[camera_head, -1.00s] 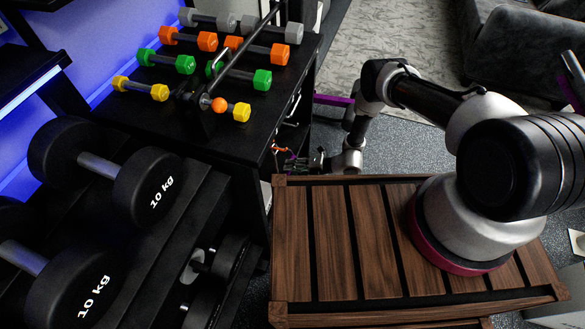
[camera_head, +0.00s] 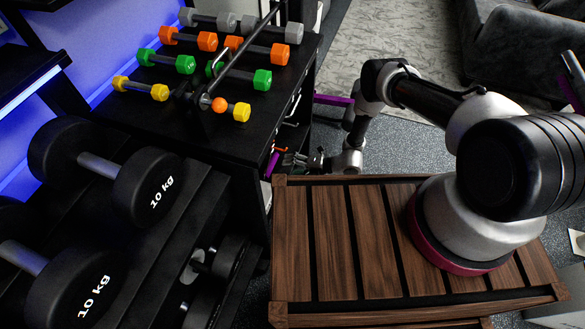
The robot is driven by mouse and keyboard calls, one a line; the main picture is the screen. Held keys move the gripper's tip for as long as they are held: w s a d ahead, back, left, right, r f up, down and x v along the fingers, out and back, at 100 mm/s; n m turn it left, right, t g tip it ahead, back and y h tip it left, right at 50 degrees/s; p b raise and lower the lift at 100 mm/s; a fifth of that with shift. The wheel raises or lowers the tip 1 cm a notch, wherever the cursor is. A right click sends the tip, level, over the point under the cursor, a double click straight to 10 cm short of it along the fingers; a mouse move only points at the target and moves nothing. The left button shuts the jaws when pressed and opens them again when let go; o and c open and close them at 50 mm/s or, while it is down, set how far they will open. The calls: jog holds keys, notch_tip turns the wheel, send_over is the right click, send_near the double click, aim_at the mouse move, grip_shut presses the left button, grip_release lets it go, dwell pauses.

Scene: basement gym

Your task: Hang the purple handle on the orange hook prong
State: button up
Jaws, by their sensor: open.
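A small purple handle (camera_head: 272,163) shows at the side of the black rack, tilted, with its lower end near the corner of the slatted wooden top. An orange hook prong (camera_head: 281,150) shows just above and to the right of it. The handle looks close to the prong; whether it hangs on it cannot be told at this size. My gripper (camera_head: 303,161) is open, just right of the handle and apart from it, above the far left edge of the wooden top. Its fingers are small and dark against the rack.
Large 10 kg dumbbells (camera_head: 140,185) stand left.

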jog(key=shift+d, duration=0.1)
dwell(0.3)
jog(key=v, duration=0.9)
jog(key=shift+d+r, duration=0.2)
jog(key=shift+d, duration=0.15)
jog(key=shift+s, duration=0.15)
dwell(0.4)
